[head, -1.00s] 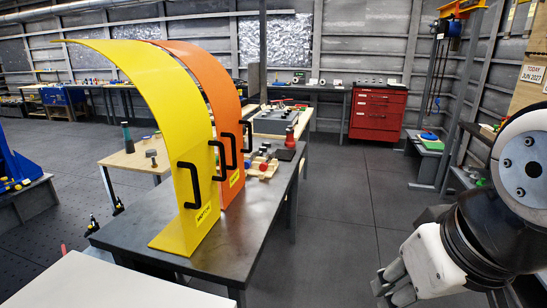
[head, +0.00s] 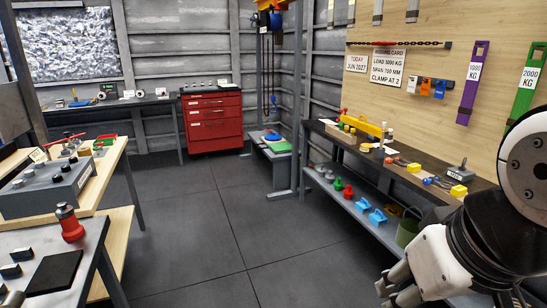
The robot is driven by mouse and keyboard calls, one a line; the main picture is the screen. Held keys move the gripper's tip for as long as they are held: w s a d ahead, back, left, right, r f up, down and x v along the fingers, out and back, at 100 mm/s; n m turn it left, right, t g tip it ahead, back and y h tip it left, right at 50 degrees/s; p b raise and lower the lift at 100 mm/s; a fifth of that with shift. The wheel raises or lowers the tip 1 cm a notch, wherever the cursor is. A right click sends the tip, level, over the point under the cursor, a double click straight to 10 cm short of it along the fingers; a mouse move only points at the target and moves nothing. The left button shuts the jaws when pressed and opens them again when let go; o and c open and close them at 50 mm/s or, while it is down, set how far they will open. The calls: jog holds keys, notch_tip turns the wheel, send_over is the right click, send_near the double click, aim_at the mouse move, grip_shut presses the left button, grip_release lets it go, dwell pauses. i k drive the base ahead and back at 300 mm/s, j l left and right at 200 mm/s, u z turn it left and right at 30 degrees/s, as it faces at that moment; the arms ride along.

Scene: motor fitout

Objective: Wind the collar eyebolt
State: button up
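My gripper (head: 392,288) hangs at the lower right of the head view, over the floor in front of the right-hand bench. Its fingertips point down and left, and I cannot tell whether they are apart. I see nothing held in it. I cannot pick out a collar eyebolt for certain. Small green (head: 337,184) and red (head: 348,192) pieces stand on the lower shelf of the right bench, too small to identify. My arm hides the near end of that bench.
The right bench (head: 480,186) carries a yellow beam (head: 360,123) and small parts; blue pieces (head: 377,217) and a green bucket (head: 408,230) are below. A red drawer cabinet (head: 213,120) and a hoist (head: 268,18) stand behind. Tables fill the left. The middle floor (head: 215,235) is clear.

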aim_at(463, 169)
jog(key=i+z, duration=0.25)
jog(key=i, duration=0.6)
jog(key=i+j+z, duration=0.15)
jog(key=i+z, duration=0.15)
jog(key=i, duration=0.55)
jog(key=i+z, duration=0.45)
jog(key=i+j+z, duration=0.1)
jog(key=i+z, duration=0.35)
jog(key=i+j+z, duration=0.2)
jog(key=z, duration=0.25)
jog(key=i+j, duration=0.05)
jog(key=i, duration=0.1)
